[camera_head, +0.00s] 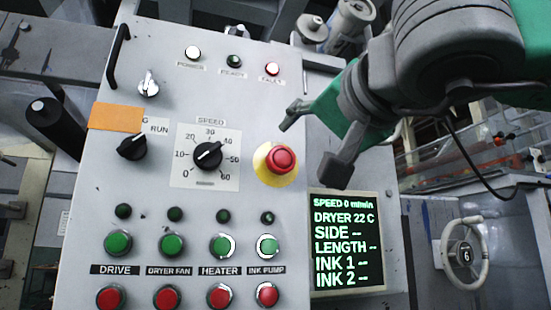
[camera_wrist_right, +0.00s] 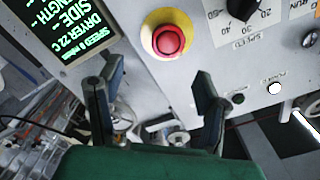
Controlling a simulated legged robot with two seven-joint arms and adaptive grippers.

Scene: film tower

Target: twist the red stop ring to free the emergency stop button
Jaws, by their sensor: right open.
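The red emergency stop button (camera_head: 282,160) with its red ring sits on a round yellow base on the grey control panel. My right gripper (camera_head: 308,145) is open, its two dark fingers spread near the button's right side. In the right wrist view the red button (camera_wrist_right: 168,41) on its yellow base lies beyond the fingertips. The open right gripper (camera_wrist_right: 150,85) shows there with nothing between its fingers. I cannot tell how far the fingertips stand off the panel. My left gripper is not in view.
The speed dial (camera_head: 208,156) is left of the button. A display (camera_head: 347,243) reading "SPEED 0 m/min" is below right. Green buttons (camera_head: 172,245) and red buttons (camera_head: 166,297) line the lower panel. A black handle (camera_head: 117,55) stands out at the upper left.

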